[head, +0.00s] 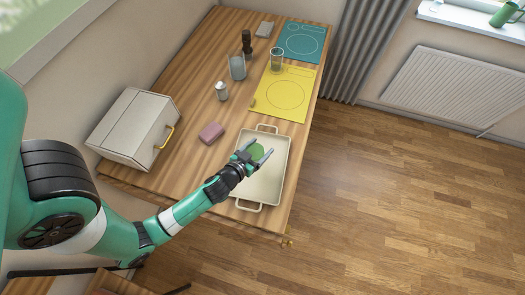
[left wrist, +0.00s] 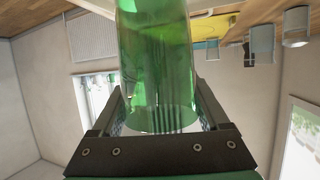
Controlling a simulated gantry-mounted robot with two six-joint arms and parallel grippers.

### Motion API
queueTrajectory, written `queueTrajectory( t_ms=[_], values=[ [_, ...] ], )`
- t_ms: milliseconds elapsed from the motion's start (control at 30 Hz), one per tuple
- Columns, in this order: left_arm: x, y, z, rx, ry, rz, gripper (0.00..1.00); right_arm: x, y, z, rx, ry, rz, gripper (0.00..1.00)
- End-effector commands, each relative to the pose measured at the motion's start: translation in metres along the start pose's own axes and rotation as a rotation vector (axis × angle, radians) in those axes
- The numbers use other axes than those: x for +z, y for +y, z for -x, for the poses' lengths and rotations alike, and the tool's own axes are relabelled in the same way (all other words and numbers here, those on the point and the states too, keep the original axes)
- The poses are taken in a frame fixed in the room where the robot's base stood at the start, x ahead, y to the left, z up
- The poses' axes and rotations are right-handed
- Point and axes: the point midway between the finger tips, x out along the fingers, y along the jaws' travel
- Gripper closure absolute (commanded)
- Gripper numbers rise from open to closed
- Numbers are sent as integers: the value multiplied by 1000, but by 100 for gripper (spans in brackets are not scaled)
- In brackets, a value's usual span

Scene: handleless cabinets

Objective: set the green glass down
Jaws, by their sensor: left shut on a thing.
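The green glass (head: 257,151) is between the fingers of my left gripper (head: 256,156), over the cream tray in the head view. In the left wrist view the green glass (left wrist: 157,70) is large and see-through, with a finger of my left gripper (left wrist: 158,115) on each side of it. My left gripper is shut on it. I cannot tell whether the glass touches the tray. The cream tray (head: 270,190) has a handle at each end and lies at the near right part of the wooden counter. My right gripper is not in view.
A pink sponge (head: 211,133) lies left of the tray. A beige box (head: 135,128) with a yellow handle stands at the left. A yellow mat (head: 285,95) and a teal mat (head: 301,42) lie farther back. Clear glasses (head: 237,67) and a white shaker (head: 221,91) stand near them.

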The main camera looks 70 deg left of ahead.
Motion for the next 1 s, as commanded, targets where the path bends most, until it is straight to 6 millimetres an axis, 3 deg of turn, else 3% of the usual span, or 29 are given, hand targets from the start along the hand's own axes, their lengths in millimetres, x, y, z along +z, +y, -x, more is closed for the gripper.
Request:
queueTrajectory(
  t_ms=[100,367,533,900,933,1000],
  values=[
    [10,-1,-17,-1,1,0,91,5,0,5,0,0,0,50],
    [16,-1,-28,0,1,-1,91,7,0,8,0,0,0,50],
    [44,-1,-40,1,0,-2,91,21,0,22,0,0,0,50],
    [47,-1,-40,1,1,0,91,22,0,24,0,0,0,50],
    [46,-1,-40,0,-1,0,18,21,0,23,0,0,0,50],
    [45,-1,-39,0,-1,-1,6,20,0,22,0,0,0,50]
  ],
)
